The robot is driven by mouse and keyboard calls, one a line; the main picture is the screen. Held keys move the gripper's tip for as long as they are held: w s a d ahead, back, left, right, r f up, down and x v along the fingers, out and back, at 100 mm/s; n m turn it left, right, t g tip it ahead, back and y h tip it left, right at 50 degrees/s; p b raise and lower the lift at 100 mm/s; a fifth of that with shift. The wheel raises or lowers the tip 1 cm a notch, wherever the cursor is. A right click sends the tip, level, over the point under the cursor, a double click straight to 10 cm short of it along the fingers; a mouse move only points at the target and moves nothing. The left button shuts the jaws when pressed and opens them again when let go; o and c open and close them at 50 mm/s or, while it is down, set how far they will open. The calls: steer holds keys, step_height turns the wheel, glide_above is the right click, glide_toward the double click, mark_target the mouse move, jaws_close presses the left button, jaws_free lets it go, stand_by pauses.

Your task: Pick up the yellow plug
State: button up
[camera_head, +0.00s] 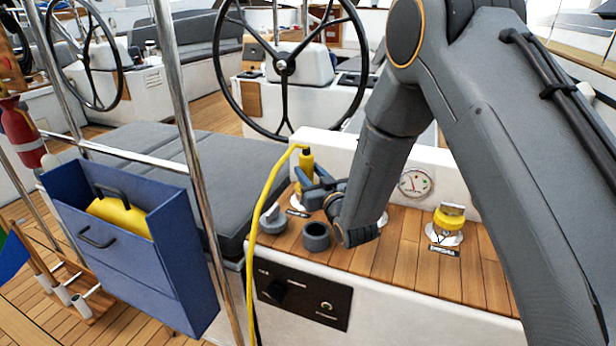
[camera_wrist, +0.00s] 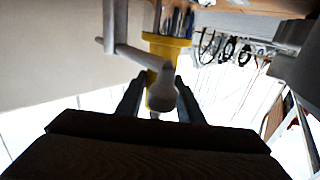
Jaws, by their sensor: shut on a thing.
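The yellow plug (camera_head: 306,163) stands upright at the left end of the wooden ledge, with a yellow cable (camera_head: 262,200) running from its top down over the ledge's front. My gripper (camera_head: 312,192) is at the plug, its fingers shut around the plug's body. In the wrist view the plug (camera_wrist: 165,42) is between the two dark fingers (camera_wrist: 158,102), partly covered by a pale rounded thing. The plug's lower end is near a pale round base on the ledge; my fingers partly hide it, so I cannot tell whether they touch.
A grey ring-shaped holder (camera_head: 316,237) and a grey knob (camera_head: 272,218) are close by on the ledge. A yellow-capped fitting (camera_head: 448,222) stands further right. A steering wheel (camera_head: 284,66) is behind. A blue box (camera_head: 130,262) and steel rail (camera_head: 190,140) are left.

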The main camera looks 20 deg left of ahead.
step_height(320, 180, up, 9)
steer(key=shift+r+b, duration=0.15)
steer(key=shift+b, duration=0.15)
steer(key=shift+r+p, duration=0.75)
steer(key=shift+r, duration=1.15)
